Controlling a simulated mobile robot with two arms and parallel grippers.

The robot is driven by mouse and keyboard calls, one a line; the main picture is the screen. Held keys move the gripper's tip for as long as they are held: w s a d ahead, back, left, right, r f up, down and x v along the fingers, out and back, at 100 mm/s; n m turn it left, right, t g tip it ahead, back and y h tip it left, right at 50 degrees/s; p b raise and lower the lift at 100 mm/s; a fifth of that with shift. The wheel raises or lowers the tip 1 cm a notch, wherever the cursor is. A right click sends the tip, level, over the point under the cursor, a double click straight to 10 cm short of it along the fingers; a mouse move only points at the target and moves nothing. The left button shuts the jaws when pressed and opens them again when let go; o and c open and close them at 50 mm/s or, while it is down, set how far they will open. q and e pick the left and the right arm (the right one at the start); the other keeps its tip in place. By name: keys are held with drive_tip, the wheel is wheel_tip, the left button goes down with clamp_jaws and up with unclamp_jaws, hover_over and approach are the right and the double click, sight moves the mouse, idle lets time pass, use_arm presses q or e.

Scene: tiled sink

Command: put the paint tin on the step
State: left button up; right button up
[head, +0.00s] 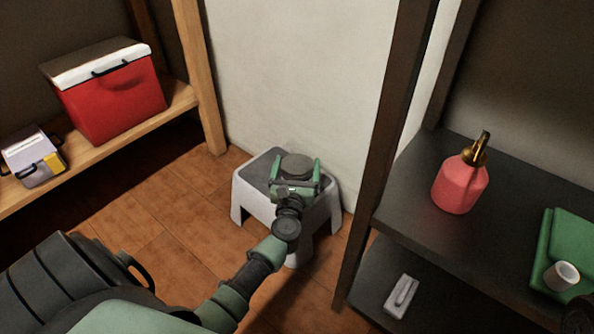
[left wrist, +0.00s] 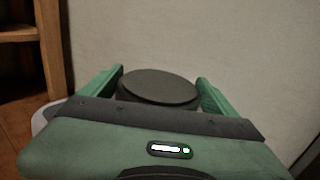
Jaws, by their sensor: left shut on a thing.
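The paint tin (head: 298,165) is a dark round tin with a flat lid. It sits between the fingers of my left gripper (head: 296,172), which is shut on it, over the top of the step. In the left wrist view the tin's lid (left wrist: 160,86) shows between the two green fingers. The step (head: 254,180) is a low white stool with a dark grey top, standing on the floor against the wall. My gripper hides the tin's base, so I cannot tell whether it touches the step.
A wooden shelf on the left holds a red cooler (head: 112,98) and a small grey box (head: 32,158). Tiled floor (head: 160,215) left of the step is clear.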

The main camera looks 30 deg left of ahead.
use_arm(q)
drive_tip(key=shift+r, duration=0.2)
drive_tip(key=shift+f, duration=0.1)
drive_tip(key=o, duration=1.8)
drive_tip(key=shift+f, duration=0.2)
drive_tip(key=shift+o, duration=0.2)
drive_tip(key=shift+r, duration=0.1)
